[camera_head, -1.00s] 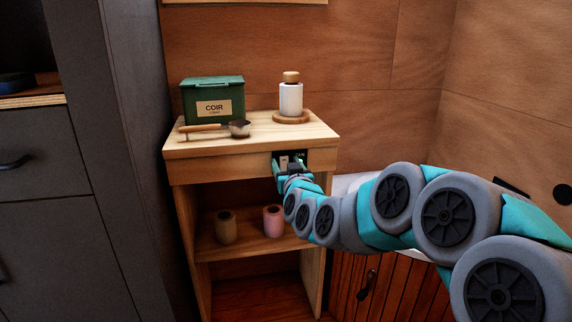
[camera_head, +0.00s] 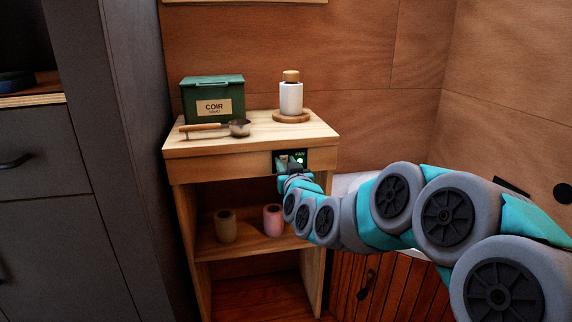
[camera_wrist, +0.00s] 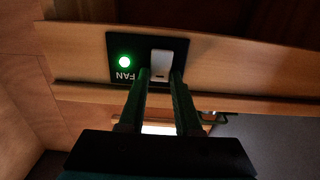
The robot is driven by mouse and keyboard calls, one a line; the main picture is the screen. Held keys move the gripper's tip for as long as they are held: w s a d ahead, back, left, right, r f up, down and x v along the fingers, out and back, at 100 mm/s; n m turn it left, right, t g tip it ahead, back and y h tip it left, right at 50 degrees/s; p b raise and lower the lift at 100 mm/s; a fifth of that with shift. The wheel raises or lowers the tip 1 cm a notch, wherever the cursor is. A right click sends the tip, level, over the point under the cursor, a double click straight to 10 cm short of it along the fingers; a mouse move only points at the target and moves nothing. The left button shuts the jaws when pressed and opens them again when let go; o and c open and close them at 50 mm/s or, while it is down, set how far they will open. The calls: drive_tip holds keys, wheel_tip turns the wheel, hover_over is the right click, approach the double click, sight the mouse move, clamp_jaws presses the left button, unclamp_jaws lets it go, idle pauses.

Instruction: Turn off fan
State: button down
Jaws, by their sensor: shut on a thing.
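The fan panel (camera_head: 304,155) is a dark plate on the front edge of the wooden shelf unit. It bears the label FAN and a lit green light (camera_head: 300,160). In the wrist view the panel (camera_wrist: 117,42) appears upside down, with its green light (camera_wrist: 124,62) left of a white rocker switch (camera_wrist: 161,60). My gripper (camera_head: 287,164) is at the panel. In the wrist view its fingers (camera_wrist: 160,84) are shut on the switch, one tip at each side of its lower end. In the head view the gripper hides the switch.
The shelf top (camera_head: 260,143) holds a green COIR box (camera_head: 212,98), a scoop (camera_head: 238,128) and a white bottle (camera_head: 291,98) on a round coaster. Two rolls (camera_head: 226,226) (camera_head: 273,221) stand on the lower shelf. A tall grey cabinet (camera_head: 115,150) stands to the left.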

drive_tip(key=shift+f+t+b, duration=0.3)
drive_tip(key=shift+f+b, duration=0.25)
drive_tip(key=shift+b, duration=0.7)
drive_tip(key=t+b, duration=0.1)
drive_tip(key=b, duration=0.1)
drive_tip(key=shift+f+y+b, duration=0.2)
drive_tip(key=shift+y+b, duration=0.1)
drive_tip(key=shift+b, duration=0.05)
drive_tip(key=shift+s+r+t+b, duration=0.1)
drive_tip(key=shift+r+t+b, duration=0.05)
drive_tip(key=shift+t+b, duration=0.65)
drive_tip(key=shift+r, duration=0.1)
drive_tip(key=c, duration=0.6)
unclamp_jaws()
